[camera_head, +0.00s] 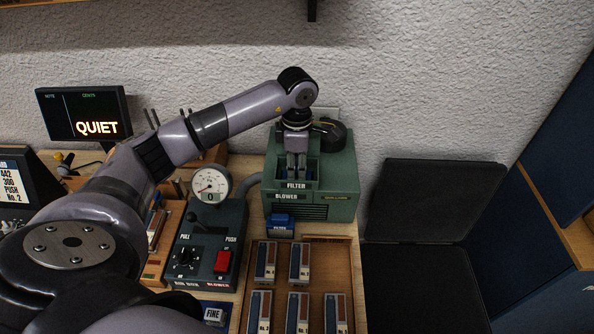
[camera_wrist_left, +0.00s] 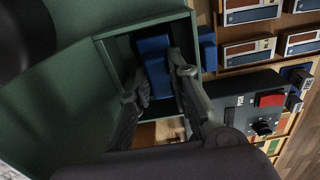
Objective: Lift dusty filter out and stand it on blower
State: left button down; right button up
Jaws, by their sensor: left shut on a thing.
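The green blower (camera_head: 339,180) stands against the wall, with its open filter slot at the top. My left gripper (camera_head: 297,172) reaches straight down into this slot behind the FILTER label. In the left wrist view, my left gripper (camera_wrist_left: 161,78) has its fingers on either side of a blue filter (camera_wrist_left: 154,50) inside the slot and is shut on it. Dust on it cannot be made out. A second blue filter piece (camera_head: 280,222) sits outside, in front of the blower; it also shows in the wrist view (camera_wrist_left: 208,48). My right gripper is not in view.
A control box (camera_head: 207,245) with a red switch and a gauge (camera_head: 211,184) stands left of the blower. A wooden tray (camera_head: 319,256) with several labelled blocks lies in front. A black case (camera_head: 430,200) is at the right. A round black object (camera_head: 331,133) sits on the blower's back.

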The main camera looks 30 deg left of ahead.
pick_arm(q)
notch_tip(320, 180, up, 11)
jog(key=b, duration=0.3)
jog(key=s+d+b, duration=0.2)
jog(key=s+d, duration=0.3)
jog(key=s, duration=0.3)
jog(key=s+d+b, duration=0.2)
jog(key=s+d, duration=0.3)
jog(key=s, duration=0.4)
jog(key=w+d+f+m, duration=0.2)
jog(key=f+m, duration=1)
jog(key=m, duration=1.2)
jog(key=shift+w+d+f, duration=0.15)
jog(key=shift+d+f, duration=0.15)
jog(key=shift+d, duration=0.35)
jog(key=shift+r, duration=0.1)
